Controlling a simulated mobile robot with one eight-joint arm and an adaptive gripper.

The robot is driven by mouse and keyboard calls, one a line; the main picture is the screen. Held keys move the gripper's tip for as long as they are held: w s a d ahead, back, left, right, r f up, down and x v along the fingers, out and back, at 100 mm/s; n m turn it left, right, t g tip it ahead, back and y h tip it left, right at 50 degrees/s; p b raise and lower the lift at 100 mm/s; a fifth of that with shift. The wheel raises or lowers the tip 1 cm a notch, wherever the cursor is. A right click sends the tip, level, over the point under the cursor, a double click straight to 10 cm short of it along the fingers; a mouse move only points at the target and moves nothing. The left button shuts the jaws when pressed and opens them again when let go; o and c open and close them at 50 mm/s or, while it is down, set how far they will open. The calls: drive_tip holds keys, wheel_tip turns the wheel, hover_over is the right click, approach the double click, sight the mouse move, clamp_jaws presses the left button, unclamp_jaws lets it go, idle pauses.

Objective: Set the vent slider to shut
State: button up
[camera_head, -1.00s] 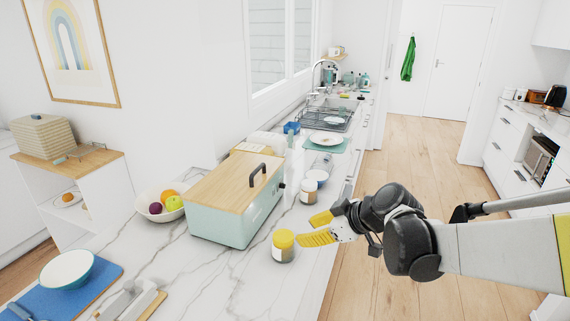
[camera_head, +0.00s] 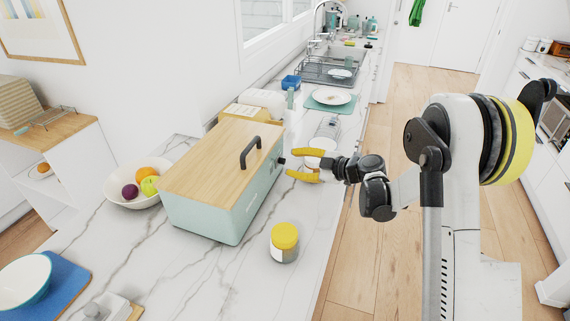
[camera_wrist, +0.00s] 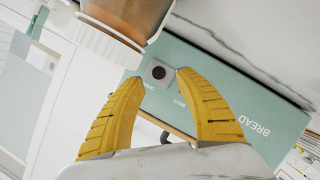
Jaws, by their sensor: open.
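The mint-green bread box (camera_head: 205,215) with a wooden lid stands on the counter. Its side shows the word BREAD in the wrist view (camera_wrist: 235,115). The knob also shows as a dark spot in the head view (camera_head: 281,160). My gripper (camera_head: 289,164) is open at the box's right side. In the wrist view its yellow fingertips (camera_wrist: 160,78) lie on either side of the knob, with no clear grip on it.
A jar with a white lid (camera_wrist: 100,42) is close beside my fingers. A yellow-lidded jar (camera_head: 284,243) stands at the box's near right corner. A fruit bowl (camera_head: 133,198) is left of the box. A plate on a green mat (camera_head: 345,106) lies beyond.

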sight(272, 170)
drive_tip(key=shift+b+x, duration=0.35)
drive_tip(key=shift+x, duration=1.65)
clamp_jaws()
drive_tip(key=shift+s+a+b, duration=0.2)
drive_tip(key=shift+s+a, duration=0.15)
drive_tip(key=shift+s, duration=0.45)
drive_tip(key=shift+s+a+b, duration=0.15)
drive_tip(key=shift+s+a, duration=0.15)
drive_tip(key=shift+s, duration=0.55)
drive_tip(key=shift+s+a+b, duration=0.2)
drive_tip(key=shift+s+a, duration=0.15)
drive_tip(key=shift+s, duration=0.45)
unclamp_jaws()
drive_tip(key=shift+s+r, duration=0.1)
